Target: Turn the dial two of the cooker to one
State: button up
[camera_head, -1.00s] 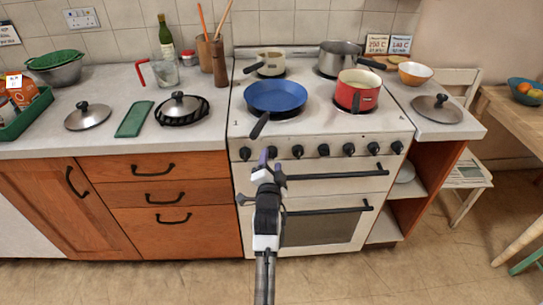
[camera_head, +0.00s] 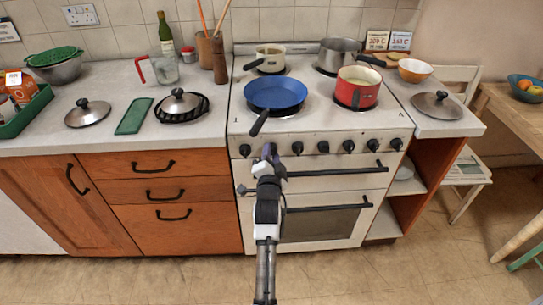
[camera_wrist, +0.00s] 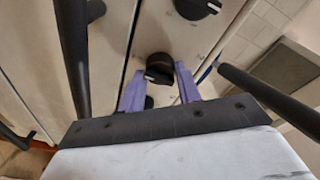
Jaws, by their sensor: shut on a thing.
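The white cooker (camera_head: 315,190) has a row of black dials along its front panel. My gripper (camera_head: 270,152) is at the second dial from the left, covering most of it in the head view. In the wrist view my gripper's purple fingers (camera_wrist: 161,80) are shut on that black dial (camera_wrist: 158,64), one finger on each side. A pale mark shows on the dial's face, towards the lower left in the wrist view. The first dial (camera_head: 245,151) is just left of my gripper and the third dial (camera_head: 297,148) just right.
A blue frying pan (camera_head: 275,94) sits above the dials, its handle (camera_head: 260,123) reaching over the front edge near my gripper. The upper oven handle (camera_head: 335,173) runs below the dials. A red pot (camera_head: 357,92) stands to the right. The floor in front is clear.

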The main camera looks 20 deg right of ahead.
jog(key=n+b, duration=0.1)
jog(key=n, duration=0.2)
jog(key=n+b, duration=0.2)
jog(key=n, duration=0.1)
jog(key=shift+f+t, duration=0.2)
jog(key=shift+t, duration=0.1)
jog(key=n+b, duration=0.2)
jog(key=n, duration=0.1)
jog(key=n+t+b, duration=0.1)
jog(key=n+b, duration=0.2)
jog(key=shift+f+n+y, duration=0.15)
jog(key=shift+n+y, duration=0.25)
jog(key=n+b, duration=0.6)
jog(key=shift+d+y, duration=0.1)
jog(key=shift+y, duration=0.3)
jog(key=n+b, duration=0.3)
jog(key=shift+n+y, duration=0.4)
jog(key=shift+n+t+b, duration=0.3)
jog(key=shift+n+b, duration=0.95)
jog(key=shift+n, duration=0.25)
jog(key=shift+r, duration=0.2)
jog(key=o, duration=1)
jog(key=shift+c, duration=0.2)
